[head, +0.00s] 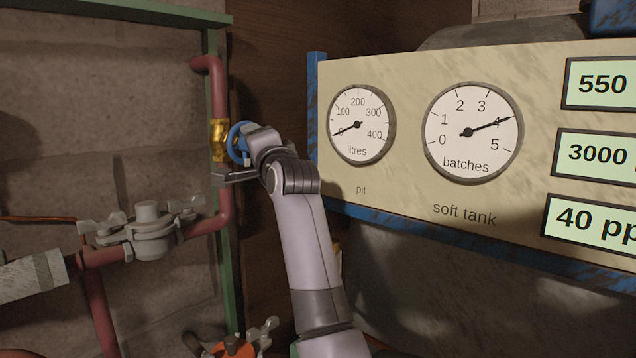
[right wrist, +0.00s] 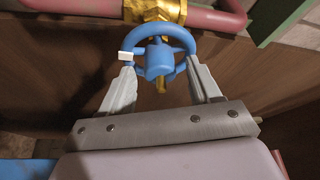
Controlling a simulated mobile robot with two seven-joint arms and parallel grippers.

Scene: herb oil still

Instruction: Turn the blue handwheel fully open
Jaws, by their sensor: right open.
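The blue handwheel (head: 236,143) sits on a brass valve (head: 218,135) in the red pipe at the back. In the right wrist view the handwheel (right wrist: 184,37) faces me, with a blue hub, a brass stem end and a white mark on the left of its rim. My right gripper (head: 236,158) is at the wheel and partly hides it. In the wrist view its jaws (right wrist: 160,75) are open, one finger at each side of the wheel's lower half, tips close to the rim. I cannot tell whether they touch it. My left gripper is not in view.
A gauge panel (head: 400,195) with dials and green displays stands close on the right of my arm. A green post (head: 222,270) runs beside the valve. A grey clamp with wing nuts (head: 150,230) is at lower left, and an orange part (head: 232,347) is at the bottom.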

